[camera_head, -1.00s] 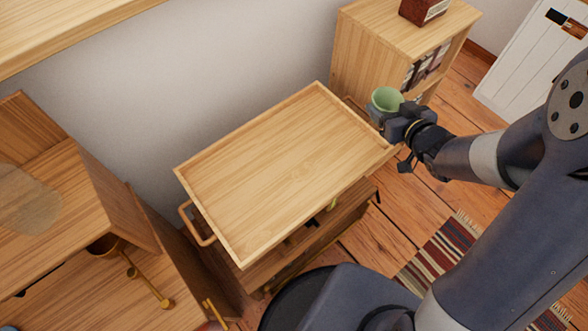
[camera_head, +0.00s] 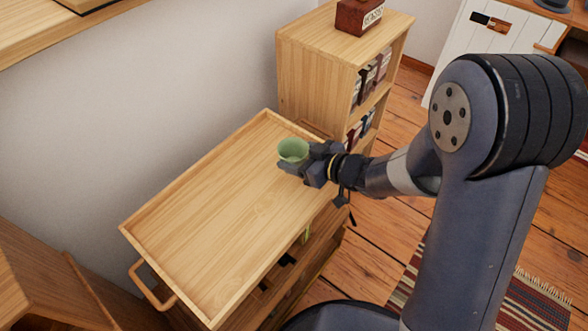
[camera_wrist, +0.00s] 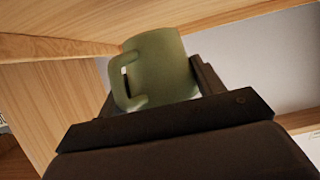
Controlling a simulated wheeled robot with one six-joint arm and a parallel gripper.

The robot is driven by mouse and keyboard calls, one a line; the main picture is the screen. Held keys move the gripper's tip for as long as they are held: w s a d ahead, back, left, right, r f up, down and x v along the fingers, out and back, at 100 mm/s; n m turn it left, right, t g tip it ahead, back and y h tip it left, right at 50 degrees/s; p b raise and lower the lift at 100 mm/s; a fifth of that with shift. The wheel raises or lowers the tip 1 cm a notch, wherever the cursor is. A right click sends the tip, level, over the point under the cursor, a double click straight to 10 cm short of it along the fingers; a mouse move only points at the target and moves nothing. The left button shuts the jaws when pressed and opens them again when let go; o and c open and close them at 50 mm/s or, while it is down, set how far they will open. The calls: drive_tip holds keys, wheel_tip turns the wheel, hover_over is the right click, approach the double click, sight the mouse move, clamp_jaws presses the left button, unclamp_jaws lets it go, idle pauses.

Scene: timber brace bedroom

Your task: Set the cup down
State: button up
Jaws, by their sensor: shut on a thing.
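A green cup (camera_head: 293,150) is held in my gripper (camera_head: 296,162), over the far right part of a wooden trolley's tray top (camera_head: 200,225). The cup looks upright in the head view, its mouth facing up. I cannot tell whether its base touches the tray. The wrist view shows the cup (camera_wrist: 158,68) between the dark fingers of my gripper (camera_wrist: 165,100), with its handle on the left side. The fingers are shut on it and hide part of its lower body.
The tray top has a raised rim and is otherwise bare. A wooden bookshelf (camera_head: 310,70) with books stands close beyond its far end, with a red-brown box (camera_head: 358,15) on top. A trolley handle (camera_head: 150,290) sticks out at the near left. A striped rug lies at lower right.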

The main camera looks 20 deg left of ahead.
sight(298, 164)
drive_tip(key=shift+f+b, duration=0.6)
drive_tip(key=shift+f, duration=1.1)
drive_tip(key=shift+f, duration=0.15)
drive_tip(key=o, duration=1.1)
drive_tip(key=shift+r, duration=0.25)
drive_tip(key=p+v, duration=0.3)
drive_tip(key=v, duration=0.9)
drive_tip(key=shift+f, duration=0.1)
